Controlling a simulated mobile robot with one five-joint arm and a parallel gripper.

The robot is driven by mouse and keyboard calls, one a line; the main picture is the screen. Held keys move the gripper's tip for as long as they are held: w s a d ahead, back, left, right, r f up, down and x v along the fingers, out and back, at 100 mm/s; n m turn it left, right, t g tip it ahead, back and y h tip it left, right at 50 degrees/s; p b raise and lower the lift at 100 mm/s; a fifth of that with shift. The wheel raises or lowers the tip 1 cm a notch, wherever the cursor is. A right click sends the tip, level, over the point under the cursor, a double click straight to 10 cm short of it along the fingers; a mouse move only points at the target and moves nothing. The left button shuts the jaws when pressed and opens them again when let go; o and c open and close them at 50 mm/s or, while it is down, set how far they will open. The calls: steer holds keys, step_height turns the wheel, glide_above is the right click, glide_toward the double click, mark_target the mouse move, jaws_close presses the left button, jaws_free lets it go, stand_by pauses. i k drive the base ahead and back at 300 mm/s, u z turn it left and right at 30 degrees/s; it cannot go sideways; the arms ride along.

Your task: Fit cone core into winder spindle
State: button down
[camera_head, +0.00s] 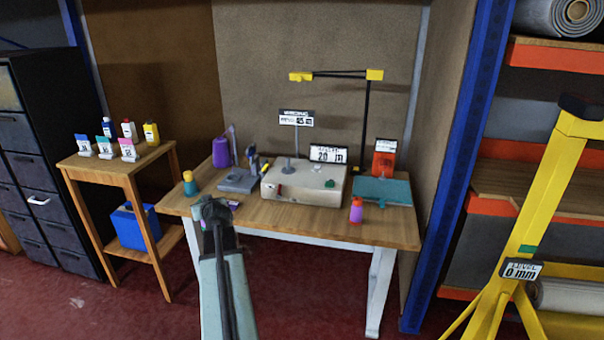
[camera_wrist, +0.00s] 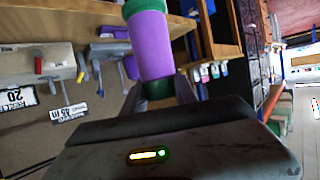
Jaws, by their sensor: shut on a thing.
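My gripper (camera_head: 214,212) is over the front left of the workbench, seen from behind in the head view. In the wrist view it (camera_wrist: 158,95) is shut on the green end of a cone core (camera_wrist: 152,45) wrapped in purple, with green also at its far end. The arm mostly hides the held core in the head view. The beige winder (camera_head: 318,190) stands mid-bench, to the right of my gripper. A short grey upright on its top left looks like the spindle (camera_head: 289,164); nothing is seen on it. The winder (camera_wrist: 50,65) also shows at left in the wrist view.
A purple container (camera_head: 221,152), a teal cone with an orange top (camera_head: 190,184) and a grey device (camera_head: 239,181) stand on the bench's left. A tall sign (camera_head: 296,118) rises behind the winder.

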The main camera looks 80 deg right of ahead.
mark_target(288, 169)
steer(key=u, duration=0.15)
steer(key=k, duration=0.25)
steer(key=z, duration=1.8)
steer(key=i, duration=0.9)
